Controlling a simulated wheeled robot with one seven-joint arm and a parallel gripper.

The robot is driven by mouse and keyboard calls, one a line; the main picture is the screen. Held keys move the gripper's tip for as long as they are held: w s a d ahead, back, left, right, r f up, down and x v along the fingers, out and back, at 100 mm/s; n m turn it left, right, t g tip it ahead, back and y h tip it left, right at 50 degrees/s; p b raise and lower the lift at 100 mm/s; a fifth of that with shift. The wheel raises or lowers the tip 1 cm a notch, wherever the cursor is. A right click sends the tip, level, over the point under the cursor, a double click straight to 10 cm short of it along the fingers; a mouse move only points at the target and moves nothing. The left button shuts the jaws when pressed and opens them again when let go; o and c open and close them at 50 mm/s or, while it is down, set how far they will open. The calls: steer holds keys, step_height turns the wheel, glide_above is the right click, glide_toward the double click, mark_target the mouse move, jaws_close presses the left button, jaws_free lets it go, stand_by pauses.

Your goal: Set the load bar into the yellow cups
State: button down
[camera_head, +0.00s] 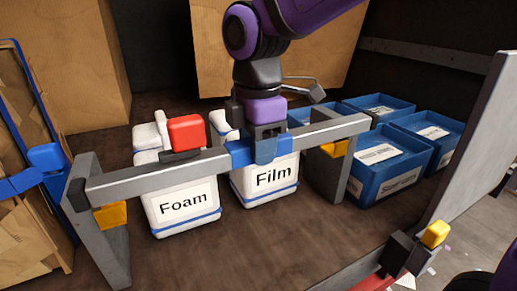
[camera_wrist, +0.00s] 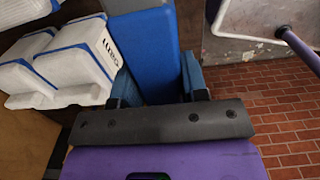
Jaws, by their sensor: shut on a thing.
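The load bar (camera_head: 130,180) is a long grey beam with a blue middle section (camera_head: 240,153). In the head view it runs across the picture, its left end lower and nearer in the image. My gripper (camera_head: 266,148) is shut on the blue section from above. In the wrist view the blue section (camera_wrist: 148,50) lies between my fingers (camera_wrist: 160,90). One yellow cup (camera_head: 111,215) shows below the bar's left end by a grey post. Another yellow cup (camera_head: 335,148) shows under its right part, partly hidden by the bar. I cannot tell whether the ends touch the cups.
White bins marked Foam (camera_head: 183,208) and Film (camera_head: 272,180) stand behind and below the bar. A red block (camera_head: 186,132) on a black base shows at the bar's upper edge. Blue crates (camera_head: 380,185) stand at right. A blue-tipped fixture (camera_head: 45,156) is at left.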

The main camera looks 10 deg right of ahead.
steer(key=w+a, duration=0.2)
steer(key=w, duration=0.6)
steer(key=shift+w+a+f, duration=0.1)
steer(key=shift+f, duration=1.15)
steer(key=shift+w+a+f, duration=0.1)
steer(key=shift+f, duration=1.15)
steer(key=shift+f, duration=2.3)
steer(key=c, duration=0.6)
jaws_free()
steer(key=shift+o, duration=0.2)
steer(key=shift+s, duration=0.1)
